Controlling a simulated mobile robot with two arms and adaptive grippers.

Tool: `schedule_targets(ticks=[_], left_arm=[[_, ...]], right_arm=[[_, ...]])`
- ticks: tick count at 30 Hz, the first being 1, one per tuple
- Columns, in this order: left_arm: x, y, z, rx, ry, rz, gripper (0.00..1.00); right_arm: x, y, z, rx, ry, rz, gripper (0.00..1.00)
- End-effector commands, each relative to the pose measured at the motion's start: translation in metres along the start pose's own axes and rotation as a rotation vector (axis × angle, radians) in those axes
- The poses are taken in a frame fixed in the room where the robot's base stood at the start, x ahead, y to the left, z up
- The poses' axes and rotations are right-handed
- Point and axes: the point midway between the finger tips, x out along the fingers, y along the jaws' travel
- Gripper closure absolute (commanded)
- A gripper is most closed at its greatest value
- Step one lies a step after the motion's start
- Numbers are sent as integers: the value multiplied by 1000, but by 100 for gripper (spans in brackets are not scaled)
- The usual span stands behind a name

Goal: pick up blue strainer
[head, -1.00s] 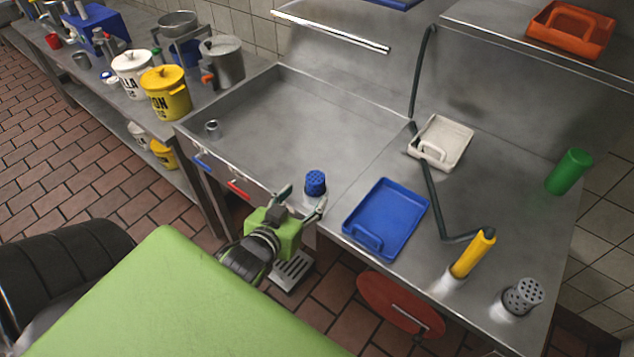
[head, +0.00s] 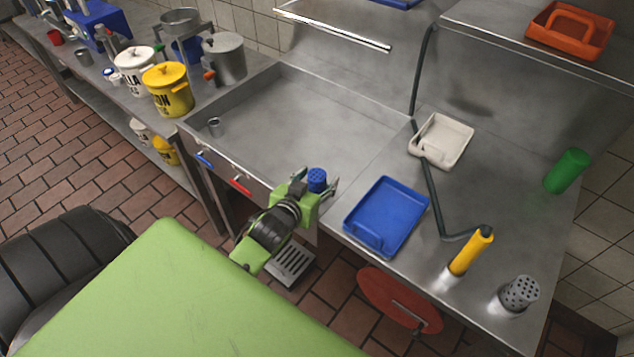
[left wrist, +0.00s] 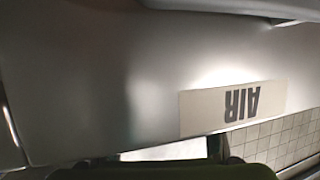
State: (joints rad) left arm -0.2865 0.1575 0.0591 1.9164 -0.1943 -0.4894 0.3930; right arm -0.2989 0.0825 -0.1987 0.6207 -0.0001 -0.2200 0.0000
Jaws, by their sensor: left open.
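The blue strainer (head: 317,177) is a small blue cup with holes, near the front edge of the steel counter in the head view. My left gripper (head: 319,182) is open, with one finger on each side of the strainer. The gripper body hides the strainer's lower part. I cannot tell whether the fingers touch it. I do not make out the strainer in the left wrist view, which shows a grey metal surface with an upside-down "AIR" label (left wrist: 232,105). My right gripper is not in view.
A blue tray (head: 408,197) lies just right of the gripper. Further right stand a yellow-handled tool (head: 472,250), a grey perforated shaker (head: 519,291) and a green cup (head: 567,170). A white tray (head: 455,135) lies behind. The sunken steel basin (head: 300,115) is mostly clear.

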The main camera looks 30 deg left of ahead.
Motion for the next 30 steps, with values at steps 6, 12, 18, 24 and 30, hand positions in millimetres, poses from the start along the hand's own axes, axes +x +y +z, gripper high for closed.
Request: schedule_targets(ticks=[6, 12, 18, 24, 30], left_arm=[[0, 0, 0, 0, -1, 0, 86], [0, 0, 0, 0, 0, 0, 89], [-1, 0, -2, 0, -1, 0, 89], [-7, 0, -19, 0, 4, 1, 89], [-36, -6, -42, 2, 2, 0, 89]], right_arm=[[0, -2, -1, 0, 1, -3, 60], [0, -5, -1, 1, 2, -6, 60], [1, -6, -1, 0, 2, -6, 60], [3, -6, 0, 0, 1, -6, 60], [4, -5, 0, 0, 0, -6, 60]])
